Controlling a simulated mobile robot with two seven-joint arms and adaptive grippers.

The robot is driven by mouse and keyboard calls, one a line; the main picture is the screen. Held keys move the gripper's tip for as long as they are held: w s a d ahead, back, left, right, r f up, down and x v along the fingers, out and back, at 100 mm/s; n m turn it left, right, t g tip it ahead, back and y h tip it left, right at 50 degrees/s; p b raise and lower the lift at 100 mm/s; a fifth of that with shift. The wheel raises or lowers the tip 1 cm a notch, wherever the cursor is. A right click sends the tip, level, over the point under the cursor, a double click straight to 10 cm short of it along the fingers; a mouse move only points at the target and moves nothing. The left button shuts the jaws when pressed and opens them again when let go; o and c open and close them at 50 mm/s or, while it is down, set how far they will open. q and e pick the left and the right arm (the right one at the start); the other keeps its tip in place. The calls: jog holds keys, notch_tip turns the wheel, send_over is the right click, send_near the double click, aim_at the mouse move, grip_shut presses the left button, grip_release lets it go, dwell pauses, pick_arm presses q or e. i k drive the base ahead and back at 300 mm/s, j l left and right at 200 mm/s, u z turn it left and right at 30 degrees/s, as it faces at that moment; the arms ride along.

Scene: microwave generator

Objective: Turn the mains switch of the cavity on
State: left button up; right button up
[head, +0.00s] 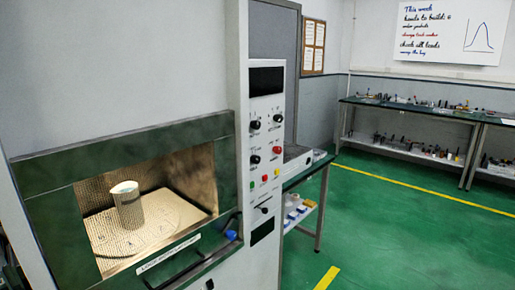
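The microwave cavity (190,165) is a metal-lined box in a green frame, and its front shows an open view of the inside. A metallic cylinder (130,212) stands upright on its floor. To its right is a tall white control panel (264,107) with a dark display (266,81) at the top. Below are black knobs, such as the upper-left one (255,125), and red, yellow and green buttons. A black lever-like control (263,210) is lower on the panel. I cannot tell which control is the mains switch or its position. Neither gripper is in view.
A black handle (205,264) and a blue knob (231,235) are at the cavity's lower front. A side table (318,163) stands behind the panel. Long benches (410,112) with small parts line the far wall. The green floor (400,215) to the right is clear.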

aim_at(278, 150)
jog(key=i+l, duration=0.95)
jog(key=i, duration=0.15)
jog(key=k+l+z, duration=0.05)
